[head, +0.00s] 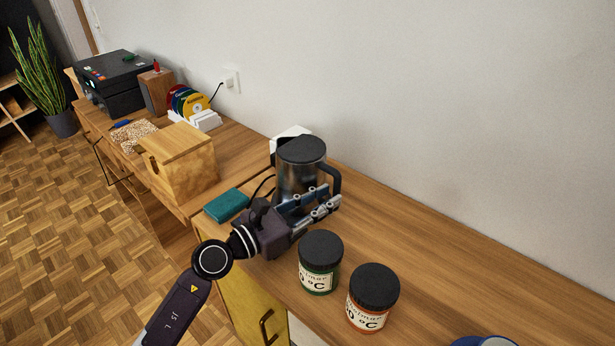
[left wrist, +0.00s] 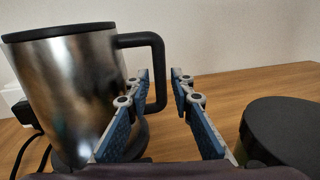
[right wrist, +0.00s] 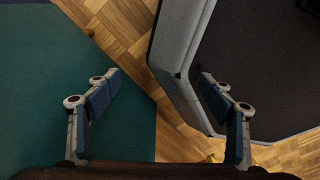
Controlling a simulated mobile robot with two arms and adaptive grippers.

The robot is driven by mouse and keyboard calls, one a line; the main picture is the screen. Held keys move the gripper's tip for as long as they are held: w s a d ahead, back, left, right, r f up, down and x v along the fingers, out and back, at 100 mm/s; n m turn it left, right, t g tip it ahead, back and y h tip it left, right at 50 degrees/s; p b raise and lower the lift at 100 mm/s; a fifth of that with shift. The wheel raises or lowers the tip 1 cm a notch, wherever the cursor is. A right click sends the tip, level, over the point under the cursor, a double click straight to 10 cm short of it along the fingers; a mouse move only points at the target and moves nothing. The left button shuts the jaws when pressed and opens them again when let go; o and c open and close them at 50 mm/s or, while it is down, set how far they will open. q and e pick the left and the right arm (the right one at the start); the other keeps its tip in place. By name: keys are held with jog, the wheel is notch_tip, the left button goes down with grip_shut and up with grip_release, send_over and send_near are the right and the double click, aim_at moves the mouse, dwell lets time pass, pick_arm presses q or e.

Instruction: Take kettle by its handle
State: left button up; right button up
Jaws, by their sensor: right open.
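The kettle (head: 297,178) has a steel body, black lid and black handle (head: 338,182). It stands upright on the wooden counter, behind my left gripper (head: 328,202). In the left wrist view the kettle (left wrist: 72,90) fills the left side, with its handle (left wrist: 159,75) to its right. My left gripper (left wrist: 165,85) is open, and the handle's upright part shows between its fingers. I cannot tell whether either finger touches it. My right gripper (right wrist: 158,90) is open and empty in the right wrist view, away from the kettle.
A green-label jar (head: 321,262) and an orange-label jar (head: 372,298) stand close to the gripper. A teal book (head: 227,205) and a wooden box (head: 180,160) are to the left. A wall runs behind.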

aim_at(337, 190)
pick_arm(q)
jog(key=x, duration=0.3)
jog(key=shift+w+d, duration=0.25)
jog(key=shift+w, duration=0.1)
grip_shut()
pick_arm(e)
jog(key=shift+w+d+r, duration=0.25)
jog(key=shift+w+d, duration=0.4)
jog(key=shift+d, duration=0.25)
jog(key=shift+a, duration=0.2)
pick_arm(q)
jog(key=shift+r, duration=0.25)
pick_arm(e)
jog(key=shift+s+a, duration=0.1)
jog(key=shift+a, duration=0.2)
